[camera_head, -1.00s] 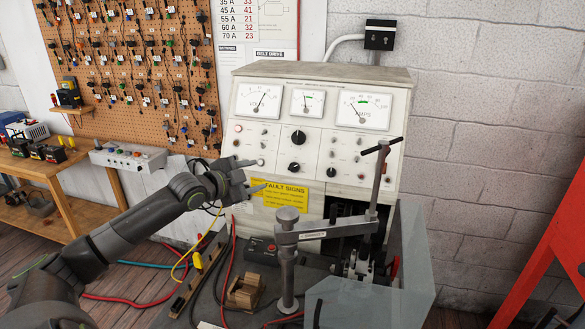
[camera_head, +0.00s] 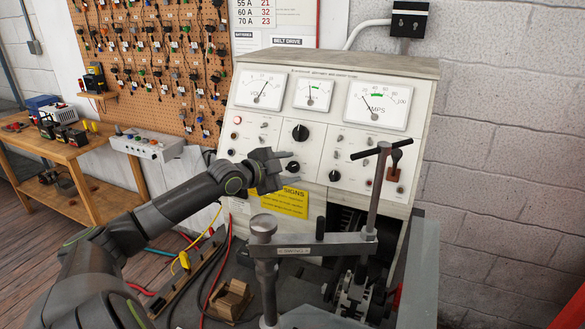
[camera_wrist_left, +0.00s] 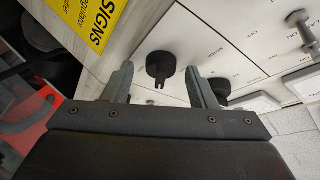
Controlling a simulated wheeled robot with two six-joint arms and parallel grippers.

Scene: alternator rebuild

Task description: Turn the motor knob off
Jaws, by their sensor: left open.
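My left gripper (camera_head: 287,166) is open in front of the lower part of the panel. A black knob (camera_head: 293,166) shows at its fingertips. In the left wrist view a black knob (camera_wrist_left: 160,68) sits between the two spread fingers, with space on both sides and no visible contact. A second dark knob (camera_wrist_left: 221,87) is partly hidden behind the right finger. In the head view a larger knob (camera_head: 300,132) is above the gripper. My right gripper is not in view.
A yellow sign (camera_head: 284,200) is just below the gripper. A metal clamp arm with a T-handle (camera_head: 371,151) rises in front of the panel's right side. A wooden block (camera_head: 230,299) and cables lie on the bench. A pegboard (camera_head: 160,60) hangs behind at left.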

